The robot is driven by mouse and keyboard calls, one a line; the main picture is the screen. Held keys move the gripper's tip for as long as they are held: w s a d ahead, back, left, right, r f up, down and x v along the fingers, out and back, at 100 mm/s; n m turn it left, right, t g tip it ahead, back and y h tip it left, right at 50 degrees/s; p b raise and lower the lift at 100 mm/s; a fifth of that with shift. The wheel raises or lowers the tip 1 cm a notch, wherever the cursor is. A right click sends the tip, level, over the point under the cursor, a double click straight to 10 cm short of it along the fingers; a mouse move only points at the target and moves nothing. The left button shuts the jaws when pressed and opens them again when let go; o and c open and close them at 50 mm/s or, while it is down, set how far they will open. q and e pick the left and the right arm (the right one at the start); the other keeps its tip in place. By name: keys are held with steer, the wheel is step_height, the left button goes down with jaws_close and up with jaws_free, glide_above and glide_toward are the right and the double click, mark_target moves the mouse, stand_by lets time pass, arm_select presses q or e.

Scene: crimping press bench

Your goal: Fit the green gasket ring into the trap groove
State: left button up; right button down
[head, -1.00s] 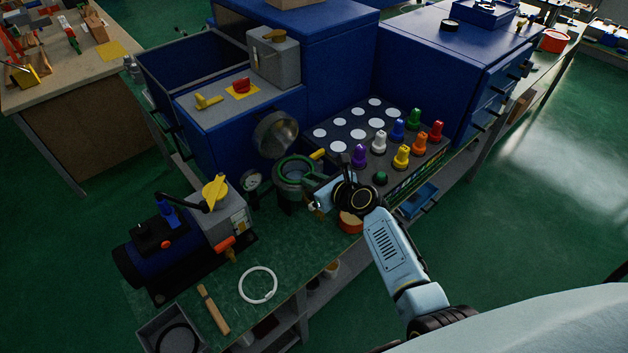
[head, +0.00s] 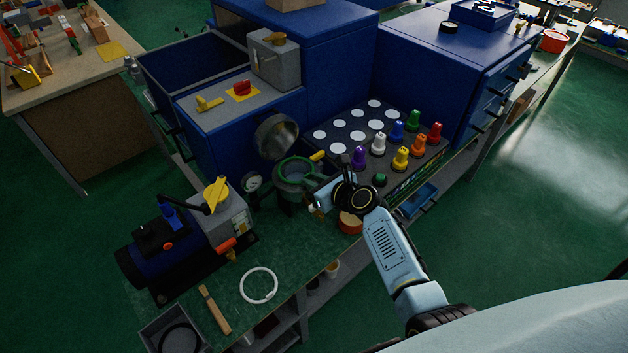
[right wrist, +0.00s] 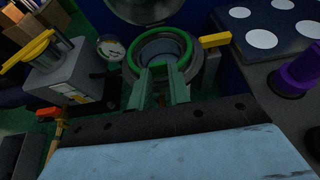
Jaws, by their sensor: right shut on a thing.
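The green gasket ring (head: 281,163) lies at the mouth of the grey trap (head: 290,192), below the open round metal lid (head: 277,136). In the right wrist view the green ring (right wrist: 131,52) surrounds the trap's dark opening (right wrist: 162,48); I cannot tell whether it sits in the groove or just above it. My right gripper (head: 315,194) is at the trap's near right side. In the right wrist view its two fingers (right wrist: 162,82) are shut on the ring's near edge, hiding that part. My left gripper is not in view.
A pressure gauge (head: 252,182) stands left of the trap, and a yellow handle (head: 318,156) is on its right. Coloured knobs (head: 378,144) stand on the panel to the right. A white ring (head: 259,285) and a wooden-handled tool (head: 214,310) lie on the front bench.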

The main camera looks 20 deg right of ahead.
arm_select(q)
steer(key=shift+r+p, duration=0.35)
steer(key=shift+p, duration=0.05)
stand_by(2.1)
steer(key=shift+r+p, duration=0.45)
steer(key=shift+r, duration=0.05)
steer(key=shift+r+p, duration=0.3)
stand_by(2.3)
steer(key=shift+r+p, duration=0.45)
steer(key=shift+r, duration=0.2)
stand_by(1.8)
